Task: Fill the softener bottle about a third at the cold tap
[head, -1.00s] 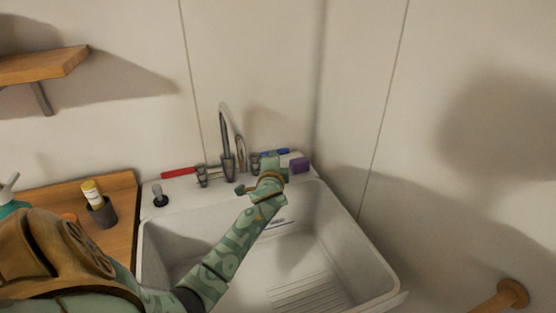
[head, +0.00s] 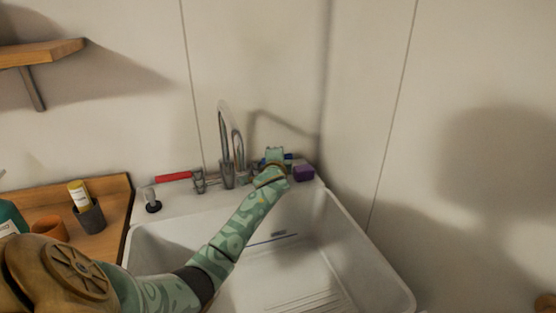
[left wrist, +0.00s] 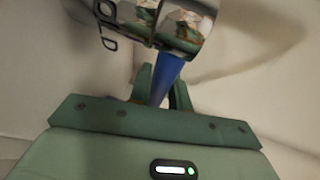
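The sink tap has a tall chrome spout (head: 227,140) and a red lever (head: 173,176) on its left. The blue cold lever (head: 289,157) on its right is mostly hidden behind my left gripper (head: 274,155). In the left wrist view, the blue lever (left wrist: 167,75) runs between the two fingers of my left gripper (left wrist: 163,92). The fingers are close around it; I cannot tell whether they press on it. No bottle shows under the spout, and I cannot identify the softener bottle. My right gripper is out of view.
The white sink basin (head: 330,252) looks empty. A purple block (head: 304,173) sits on its back right corner, and a dark plug (head: 153,206) on the left rim. The wooden counter (head: 112,190) holds a grey cup (head: 91,216), an orange pot (head: 50,228) and a teal bottle (head: 8,214).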

